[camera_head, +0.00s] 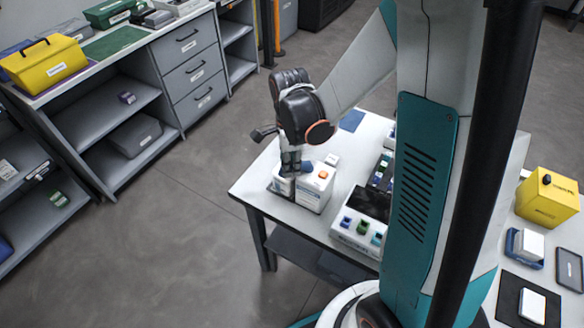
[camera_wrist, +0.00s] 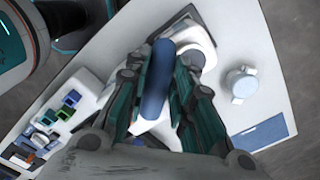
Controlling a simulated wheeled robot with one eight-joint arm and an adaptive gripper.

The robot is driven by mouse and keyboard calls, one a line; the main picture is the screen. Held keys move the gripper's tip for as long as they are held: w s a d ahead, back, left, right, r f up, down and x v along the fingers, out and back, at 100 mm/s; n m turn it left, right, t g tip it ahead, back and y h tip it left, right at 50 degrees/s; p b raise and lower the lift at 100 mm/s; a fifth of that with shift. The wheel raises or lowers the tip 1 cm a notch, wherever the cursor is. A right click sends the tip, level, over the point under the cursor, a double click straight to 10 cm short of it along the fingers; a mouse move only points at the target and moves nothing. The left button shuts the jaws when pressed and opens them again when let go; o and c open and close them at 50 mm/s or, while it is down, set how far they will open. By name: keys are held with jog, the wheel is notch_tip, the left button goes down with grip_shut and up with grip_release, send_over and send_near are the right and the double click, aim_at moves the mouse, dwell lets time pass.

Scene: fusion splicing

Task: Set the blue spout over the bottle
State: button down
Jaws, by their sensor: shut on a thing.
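My gripper (camera_head: 291,168) points down over the left end of the white table, just above a white boxy container. It also shows in the wrist view (camera_wrist: 156,98), where its fingers are shut on the long, rounded blue spout (camera_wrist: 157,80). Only a little blue shows beside the fingertips in the head view (camera_head: 308,166). A white round-topped object (camera_wrist: 241,82), possibly the bottle, stands apart from the fingers, to their right in the wrist view. I cannot tell surely whether it is the bottle. The fingers hide part of what lies under the spout.
The white container (camera_head: 309,193) has an orange cap (camera_head: 323,174). A tray of small coloured parts (camera_head: 361,229) stands nearer the column. A blue mat (camera_head: 352,120) lies at the table's far end. Yellow box (camera_head: 547,197) sits at right. Shelving (camera_head: 120,110) lies across open floor.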

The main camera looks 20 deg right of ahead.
jog(key=m, duration=0.1)
jog(key=w+m, duration=0.1)
jog(key=m, duration=0.1)
jog(key=shift+w+d+m+b, duration=0.25)
jog(key=shift+d+m+b, duration=0.05)
jog(key=shift+d+b, duration=0.05)
jog(key=shift+w+d+m, duration=0.3)
jog(key=shift+m, duration=0.65)
jog(key=shift+w+d+m, duration=0.25)
jog(key=shift+w+m, duration=0.05)
jog(key=shift+m, duration=0.65)
jog(key=c, duration=1.4)
grip_release()
jog(key=shift+o, duration=0.2)
notch_tip(320, 180, up, 12)
